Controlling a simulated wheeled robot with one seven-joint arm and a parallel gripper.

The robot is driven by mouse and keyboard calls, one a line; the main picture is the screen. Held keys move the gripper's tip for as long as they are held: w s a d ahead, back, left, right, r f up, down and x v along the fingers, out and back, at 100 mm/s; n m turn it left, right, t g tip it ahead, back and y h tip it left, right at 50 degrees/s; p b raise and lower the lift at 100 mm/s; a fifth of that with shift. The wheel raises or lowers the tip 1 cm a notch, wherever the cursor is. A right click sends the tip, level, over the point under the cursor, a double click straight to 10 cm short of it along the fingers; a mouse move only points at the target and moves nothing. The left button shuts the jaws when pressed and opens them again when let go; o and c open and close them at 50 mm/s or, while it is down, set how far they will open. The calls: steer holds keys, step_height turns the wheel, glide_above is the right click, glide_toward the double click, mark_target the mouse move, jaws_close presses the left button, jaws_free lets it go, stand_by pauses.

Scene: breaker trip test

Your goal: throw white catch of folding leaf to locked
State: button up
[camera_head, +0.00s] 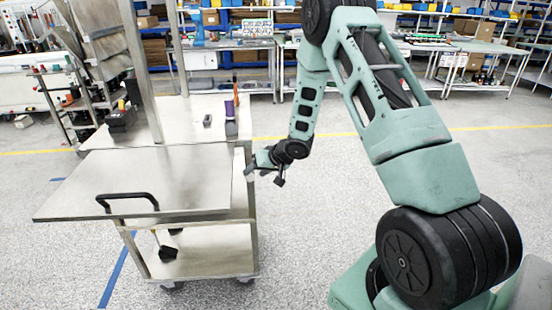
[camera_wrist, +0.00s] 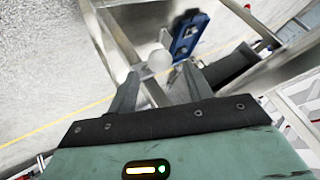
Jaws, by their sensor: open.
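The folding leaf (camera_head: 150,180) is a flat grey panel on the near side of a metal cart, lying about level, with a black handle (camera_head: 128,200) on it. A white upright piece, apparently the catch (camera_head: 239,162), shows at the leaf's right end beside my gripper (camera_head: 250,171). In the wrist view, a rounded white knob (camera_wrist: 159,61) appears between and just beyond the fingertips of my gripper (camera_wrist: 160,78). The fingers are apart and open. I cannot tell whether either touches the knob, nor whether the catch is locked.
The cart's upper shelf (camera_head: 185,120) carries a black-and-orange tool (camera_head: 121,116) and a purple item (camera_head: 236,102). A black-headed tool (camera_head: 167,250) is on the lower shelf. A blue part (camera_wrist: 188,36) shows beyond the knob.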

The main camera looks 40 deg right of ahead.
steer(key=v, duration=1.3)
steer(key=shift+p, duration=0.35)
